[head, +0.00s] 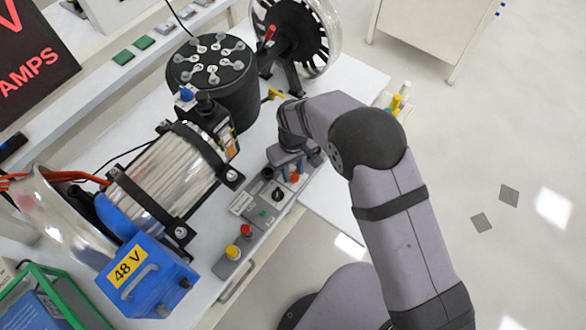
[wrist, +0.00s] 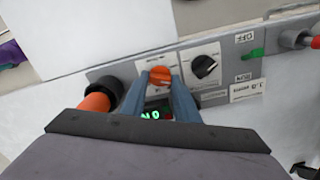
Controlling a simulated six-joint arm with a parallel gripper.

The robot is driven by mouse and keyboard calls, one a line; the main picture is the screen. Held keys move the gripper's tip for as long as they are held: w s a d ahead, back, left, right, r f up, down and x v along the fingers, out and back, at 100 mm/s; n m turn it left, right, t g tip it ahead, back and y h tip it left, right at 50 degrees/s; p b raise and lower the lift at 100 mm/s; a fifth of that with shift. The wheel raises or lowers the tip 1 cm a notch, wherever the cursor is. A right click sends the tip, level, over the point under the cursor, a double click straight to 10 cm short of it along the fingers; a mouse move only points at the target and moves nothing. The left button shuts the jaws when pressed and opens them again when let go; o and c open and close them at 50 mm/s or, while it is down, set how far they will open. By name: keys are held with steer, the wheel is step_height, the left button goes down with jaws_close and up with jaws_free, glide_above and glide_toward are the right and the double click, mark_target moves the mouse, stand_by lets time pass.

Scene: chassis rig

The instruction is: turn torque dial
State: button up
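The grey control panel (head: 240,232) lies along the front edge of the bench. On it is an orange dial (wrist: 160,75), which also shows in the head view (head: 294,178). A black dial (wrist: 205,66) with a pointer sits just right of it on its own white plate. The small print by the dials is too small to read, so I cannot tell which one is marked torque. My gripper (wrist: 159,80) has its two blue fingers on either side of the orange dial, seemingly with small gaps. Green display digits (wrist: 150,115) show between the fingers, partly hidden.
A black socket with an orange part (wrist: 100,97) stands left of the fingers. A green switch (wrist: 252,54) and a red knob (wrist: 315,43) are to the right. The motor (head: 165,175) and black drum (head: 215,85) stand behind the panel.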

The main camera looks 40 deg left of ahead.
mark_target(293, 173)
steer(key=shift+m, duration=0.3)
steer(key=shift+c, duration=0.4)
steer(key=m+b, duration=0.1)
steer(key=m, duration=0.3)
steer(key=shift+b, duration=0.3)
steer(key=m+b, duration=0.1)
steer(key=m, duration=0.3)
steer(key=o, duration=1)
steer(key=shift+o, duration=0.2)
steer(key=shift+r, duration=0.15)
steer(key=shift+r+b, duration=0.9)
steer(key=shift+r, duration=2.65)
